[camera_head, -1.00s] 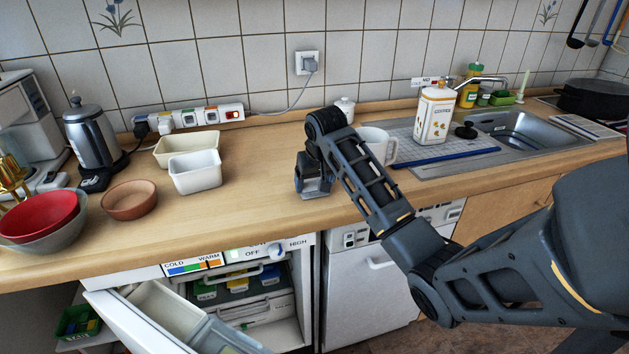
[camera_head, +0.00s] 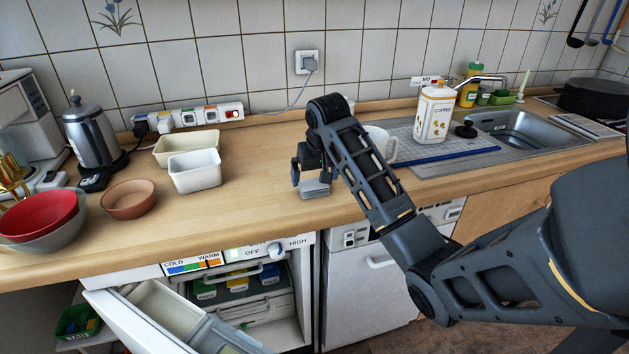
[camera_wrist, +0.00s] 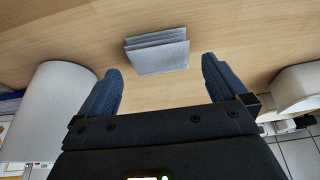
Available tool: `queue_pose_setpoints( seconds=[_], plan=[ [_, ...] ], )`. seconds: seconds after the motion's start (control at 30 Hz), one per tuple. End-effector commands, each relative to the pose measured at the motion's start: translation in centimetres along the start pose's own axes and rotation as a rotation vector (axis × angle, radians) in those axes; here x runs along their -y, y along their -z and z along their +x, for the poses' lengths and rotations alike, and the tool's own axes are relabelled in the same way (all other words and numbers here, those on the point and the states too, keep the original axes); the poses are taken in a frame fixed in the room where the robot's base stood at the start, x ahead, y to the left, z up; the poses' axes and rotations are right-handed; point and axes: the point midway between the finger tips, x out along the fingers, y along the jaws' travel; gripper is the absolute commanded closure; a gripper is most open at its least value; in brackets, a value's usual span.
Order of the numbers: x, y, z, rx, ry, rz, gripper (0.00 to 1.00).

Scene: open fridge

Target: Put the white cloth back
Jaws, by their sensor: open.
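The white cloth, a folded, layered pale grey-white stack (camera_head: 316,188), lies on the wooden counter near its front edge. In the wrist view the cloth (camera_wrist: 157,52) lies just beyond the fingertips, roughly centred between them and apart from both. My gripper (camera_head: 306,172) is open and empty, close above the counter beside the cloth. In the wrist view its two blue-grey fingers (camera_wrist: 161,68) are spread wide with bare counter between them. My gripper partly covers the cloth's far side in the head view.
A white mug (camera_head: 381,142) stands close to the right of my arm. A white tub (camera_head: 195,178) and a brown bowl (camera_head: 129,205) stand to the left. Below, the fridge (camera_head: 300,330) is open with its door (camera_head: 120,318) swung out. Counter between tub and cloth is clear.

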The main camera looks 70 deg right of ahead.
Motion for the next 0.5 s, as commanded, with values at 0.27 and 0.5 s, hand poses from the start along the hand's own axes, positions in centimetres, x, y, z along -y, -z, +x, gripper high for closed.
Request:
queue_pose_setpoints(
  seconds=[0.27,0.5],
  plan=[
    [0.1,0.1,-5.8,-0.004,0.001,-0.001,0.0],
    [0.0,0.1,-8.8,-0.001,0.0,0.0,0.0]
  ],
)
